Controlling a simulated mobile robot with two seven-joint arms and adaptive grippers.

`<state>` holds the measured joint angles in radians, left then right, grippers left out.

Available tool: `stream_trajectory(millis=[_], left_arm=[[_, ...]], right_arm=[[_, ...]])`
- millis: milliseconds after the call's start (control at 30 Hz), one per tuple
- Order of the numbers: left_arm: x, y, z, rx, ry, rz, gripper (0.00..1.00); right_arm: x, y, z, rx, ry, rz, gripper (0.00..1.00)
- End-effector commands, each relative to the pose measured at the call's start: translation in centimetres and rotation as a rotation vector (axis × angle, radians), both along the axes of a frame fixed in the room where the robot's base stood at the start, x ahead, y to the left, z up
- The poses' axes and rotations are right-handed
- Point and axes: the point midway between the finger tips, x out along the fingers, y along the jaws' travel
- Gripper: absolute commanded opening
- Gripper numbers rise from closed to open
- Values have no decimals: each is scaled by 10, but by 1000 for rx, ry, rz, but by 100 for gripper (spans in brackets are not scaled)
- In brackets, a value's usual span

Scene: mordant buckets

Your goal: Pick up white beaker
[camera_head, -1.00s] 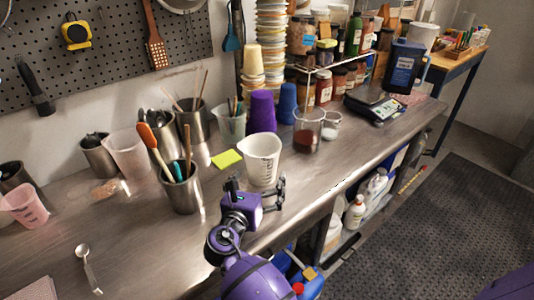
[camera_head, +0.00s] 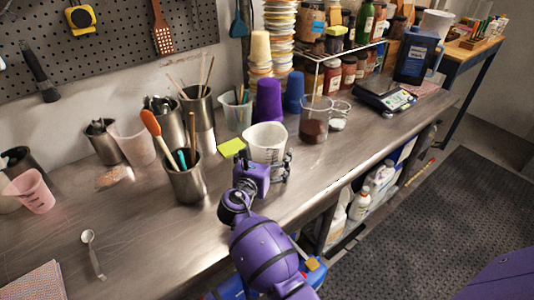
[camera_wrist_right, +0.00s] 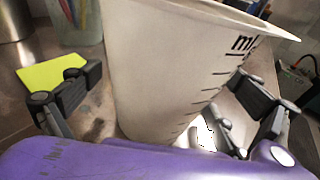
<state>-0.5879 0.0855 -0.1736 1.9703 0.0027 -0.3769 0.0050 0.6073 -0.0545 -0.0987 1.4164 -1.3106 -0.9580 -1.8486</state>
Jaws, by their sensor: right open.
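The white beaker (camera_head: 268,139) stands upright on the metal bench, with black graduation marks on its side. It fills the middle of the right wrist view (camera_wrist_right: 160,70), where its "ml" mark and pouring lip show. My right gripper (camera_head: 264,164) is at the near side of the beaker. In the wrist view its two dark fingers (camera_wrist_right: 165,108) are spread, one on each side of the beaker, apart from it as far as I can tell. The beaker's lower part is partly hidden by the gripper in the head view. My left gripper is not in view.
A steel cup of utensils (camera_head: 187,183) stands left of the beaker, with a yellow sticky note (camera_head: 232,148) behind. Purple cups (camera_head: 268,103) and a glass beaker of dark red contents (camera_head: 314,125) stand behind and right. The bench's front edge is close to my arm.

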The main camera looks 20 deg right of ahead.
Motion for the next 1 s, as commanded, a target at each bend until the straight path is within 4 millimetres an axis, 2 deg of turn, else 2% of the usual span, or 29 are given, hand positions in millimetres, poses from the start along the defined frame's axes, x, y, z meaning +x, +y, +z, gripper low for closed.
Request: stream_trajectory(millis=[100,700,1000], left_arm=[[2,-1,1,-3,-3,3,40],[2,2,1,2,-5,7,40],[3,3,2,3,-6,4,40]], right_arm=[[0,0,0,0,0,0,95],[0,1,0,-1,0,1,18],[0,1,4,-2,-5,2,18]])
